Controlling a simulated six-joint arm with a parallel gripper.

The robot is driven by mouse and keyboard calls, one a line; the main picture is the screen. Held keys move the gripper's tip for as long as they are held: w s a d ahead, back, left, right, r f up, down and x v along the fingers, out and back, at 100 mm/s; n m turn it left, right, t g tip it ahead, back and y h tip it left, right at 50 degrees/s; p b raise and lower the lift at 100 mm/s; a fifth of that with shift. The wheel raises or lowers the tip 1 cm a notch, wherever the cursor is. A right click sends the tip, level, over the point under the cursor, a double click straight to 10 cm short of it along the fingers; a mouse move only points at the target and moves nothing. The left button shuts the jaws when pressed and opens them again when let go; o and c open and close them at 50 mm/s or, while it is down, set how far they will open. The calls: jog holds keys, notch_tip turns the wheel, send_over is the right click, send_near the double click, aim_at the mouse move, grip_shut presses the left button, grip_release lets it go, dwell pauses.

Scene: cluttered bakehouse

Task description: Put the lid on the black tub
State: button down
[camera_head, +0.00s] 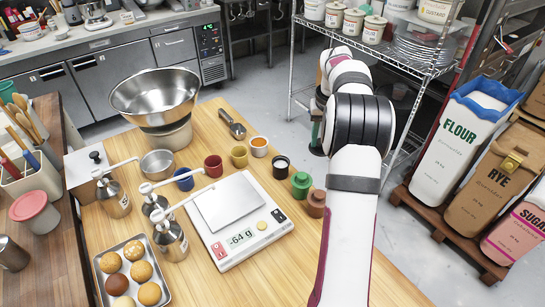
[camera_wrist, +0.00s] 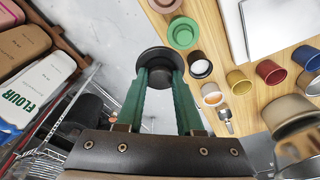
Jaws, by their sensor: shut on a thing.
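My gripper (camera_wrist: 160,80) has green fingers and is shut on a black round lid (camera_wrist: 157,56), holding it by what looks like its knob. In the head view the green fingers (camera_head: 317,115) show only partly beside my arm. The black tub (camera_head: 281,166) stands open on the wooden table near its right edge, with pale contents. It also shows in the wrist view (camera_wrist: 201,68), to the right of the lid. The lid is apart from the tub and appears out past the table edge, over the floor.
A brown lidded tub (camera_head: 316,203), yellow (camera_head: 239,156), red (camera_head: 213,166) and blue (camera_head: 184,179) tubs are near. A scale (camera_head: 255,240) and a metal scoop (camera_head: 233,125) lie close by.

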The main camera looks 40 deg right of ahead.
jog(key=shift+w+d, duration=0.25)
jog(key=shift+w, duration=0.25)
jog(key=w+a+f, duration=0.5)
jog(key=w+f, duration=0.5)
jog(key=shift+w+f, duration=0.2)
jog(key=shift+f, duration=0.2)
jog(key=shift+a+f, duration=0.1)
jog(key=shift+f, duration=0.05)
jog(key=shift+f, duration=0.4)
jog(key=c, duration=0.5)
grip_release()
jog(key=shift+c, duration=0.2)
